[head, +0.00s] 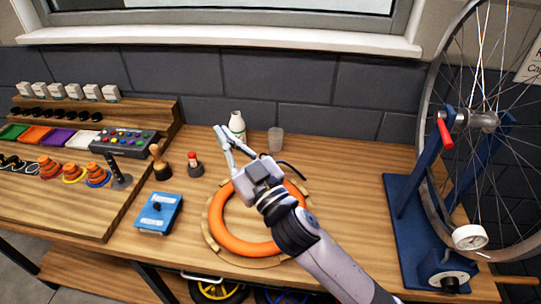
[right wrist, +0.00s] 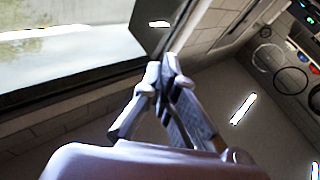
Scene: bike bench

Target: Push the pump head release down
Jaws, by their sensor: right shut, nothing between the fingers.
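My right gripper (head: 222,134) is shut and empty. It is held over the bench, with its fingers pointing to the back left, left of the white bottle. Its shut fingertips (right wrist: 167,66) also show in the right wrist view. I cannot clearly make out a pump head or its release. A thin black curved piece (head: 294,170), perhaps a hose, shows just right of my gripper and partly behind it. A round white gauge (head: 469,237) is at the right, in front of the wheel. My left gripper is not in view.
An orange ring (head: 236,244) lies on a round wooden base under my right arm. A white bottle (head: 237,125) and a grey cup (head: 275,140) stand behind. A blue box (head: 158,213) is at left, and a blue wheel stand (head: 408,225) at right.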

